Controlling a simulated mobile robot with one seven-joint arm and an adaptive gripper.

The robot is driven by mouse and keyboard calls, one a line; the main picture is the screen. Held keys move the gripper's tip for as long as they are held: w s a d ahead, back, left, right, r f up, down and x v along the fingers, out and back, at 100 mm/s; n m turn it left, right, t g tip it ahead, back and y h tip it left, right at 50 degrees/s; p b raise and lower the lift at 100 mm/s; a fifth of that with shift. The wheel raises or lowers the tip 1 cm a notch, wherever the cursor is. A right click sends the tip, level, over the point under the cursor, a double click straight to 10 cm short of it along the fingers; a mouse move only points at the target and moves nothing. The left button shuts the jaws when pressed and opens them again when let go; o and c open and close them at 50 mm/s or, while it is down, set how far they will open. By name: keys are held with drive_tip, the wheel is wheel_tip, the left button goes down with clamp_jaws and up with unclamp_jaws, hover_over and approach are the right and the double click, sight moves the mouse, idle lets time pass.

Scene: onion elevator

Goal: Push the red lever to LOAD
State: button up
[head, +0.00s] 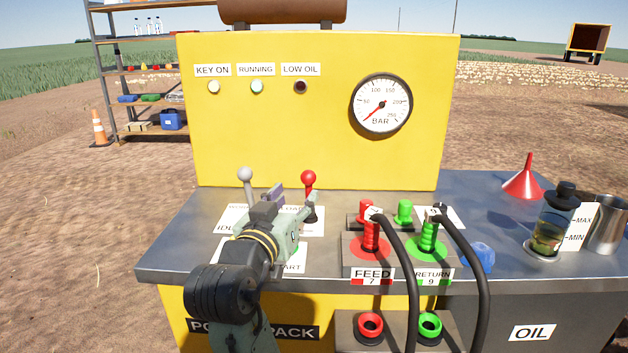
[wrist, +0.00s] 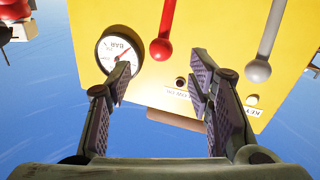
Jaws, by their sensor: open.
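The red lever (head: 309,179) stands upright on the console, its round red knob just beyond my gripper (head: 294,199). Its base and part of its label plate (head: 312,222) are partly hidden by my gripper. In the wrist view, which looks upside down, the red lever (wrist: 163,47) shows between and beyond the two fingers. My gripper (wrist: 160,72) is open and empty there, with the fingers wide apart. I cannot tell whether a finger touches the lever. The word LOAD is not readable.
A grey-knobbed lever (head: 244,175) stands just left of my gripper. Right of it are the FEED coupling (head: 370,235) and RETURN coupling (head: 428,240) with black hoses. The yellow panel (head: 300,130) with a pressure gauge (head: 381,104) rises behind. A red funnel (head: 522,184) stands far right.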

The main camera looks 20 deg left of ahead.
sight(306, 182)
drive_tip(key=w, duration=0.4)
drive_tip(key=w+p, duration=0.1)
drive_tip(key=w, duration=0.4)
drive_tip(key=shift+w+a, duration=0.2)
drive_tip(key=shift+w, duration=0.05)
clamp_jaws()
idle(0.4)
